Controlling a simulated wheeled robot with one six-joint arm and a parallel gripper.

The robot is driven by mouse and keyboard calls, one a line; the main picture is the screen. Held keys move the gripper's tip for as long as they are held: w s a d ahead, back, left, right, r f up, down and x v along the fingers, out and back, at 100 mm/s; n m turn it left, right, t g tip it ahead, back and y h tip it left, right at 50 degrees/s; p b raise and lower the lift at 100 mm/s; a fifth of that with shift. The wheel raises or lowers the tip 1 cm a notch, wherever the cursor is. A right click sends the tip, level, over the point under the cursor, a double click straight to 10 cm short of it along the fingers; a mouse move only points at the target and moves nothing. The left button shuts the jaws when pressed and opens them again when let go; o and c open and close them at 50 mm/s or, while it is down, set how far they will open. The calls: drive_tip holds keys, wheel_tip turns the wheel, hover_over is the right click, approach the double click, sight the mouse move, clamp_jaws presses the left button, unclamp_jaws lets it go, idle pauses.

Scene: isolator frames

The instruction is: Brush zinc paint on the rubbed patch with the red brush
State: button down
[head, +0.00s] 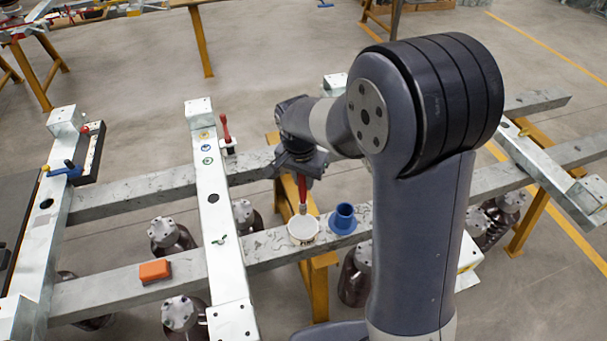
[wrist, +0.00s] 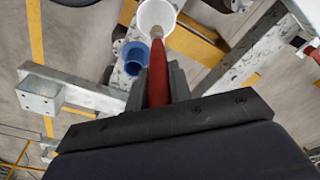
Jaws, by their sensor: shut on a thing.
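My gripper (head: 302,178) is shut on the red brush (head: 302,190), which points down. The brush (wrist: 158,80) also shows between my fingers in the wrist view. Its tip is at the white pot (head: 303,232), over or inside the opening; I cannot tell whether it touches the contents. The pot (wrist: 170,14) shows pale inside in the wrist view. I cannot tell which mark is the rubbed patch.
A blue cup (head: 342,219) stands right beside the pot on the same rail. An orange block (head: 155,271) lies farther left on this rail. A red-handled clamp (head: 226,132) and a blue-handled tool (head: 66,171) stand on the frame. My arm hides part of the right side.

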sight(304, 196)
drive_tip(key=shift+f+b, duration=2.1)
drive_tip(key=shift+f, duration=0.9)
drive_tip(key=shift+f+b, duration=0.5)
drive_tip(key=shift+f, duration=0.05)
drive_tip(key=shift+r, duration=0.15)
drive_tip(key=shift+r+p, duration=2.5)
drive_tip(key=shift+r, duration=0.95)
drive_tip(key=shift+f, duration=0.1)
